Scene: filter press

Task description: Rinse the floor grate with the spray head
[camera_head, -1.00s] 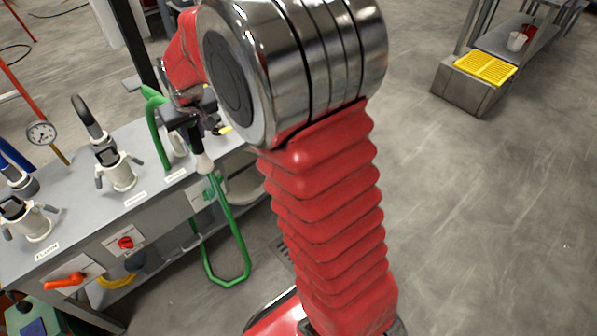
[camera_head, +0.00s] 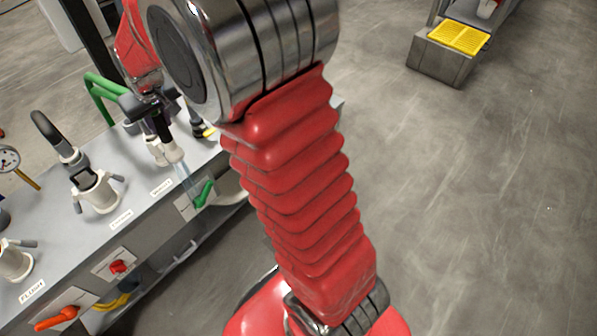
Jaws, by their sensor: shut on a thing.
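My gripper (camera_head: 147,106) is at the upper left, partly hidden by my arm, and is shut on a dark spray head (camera_head: 161,128). The spray head has a white nozzle pointing down and to the right. A faint pale streak runs below the nozzle and looks like water. The spray head is in front of or above the grey bench; the exact gap cannot be told. A green hose (camera_head: 92,92) bends up behind it. A small dark patch at the left edge of my red arm may be the floor grate, but it is mostly hidden.
The grey bench (camera_head: 60,240) carries white fittings with grey handles (camera_head: 97,192). Its front has a green lever (camera_head: 203,194), a red knob (camera_head: 118,267) and an orange handle (camera_head: 56,318). A yellow grating (camera_head: 459,37) tops a metal step at upper right. The floor at right is clear.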

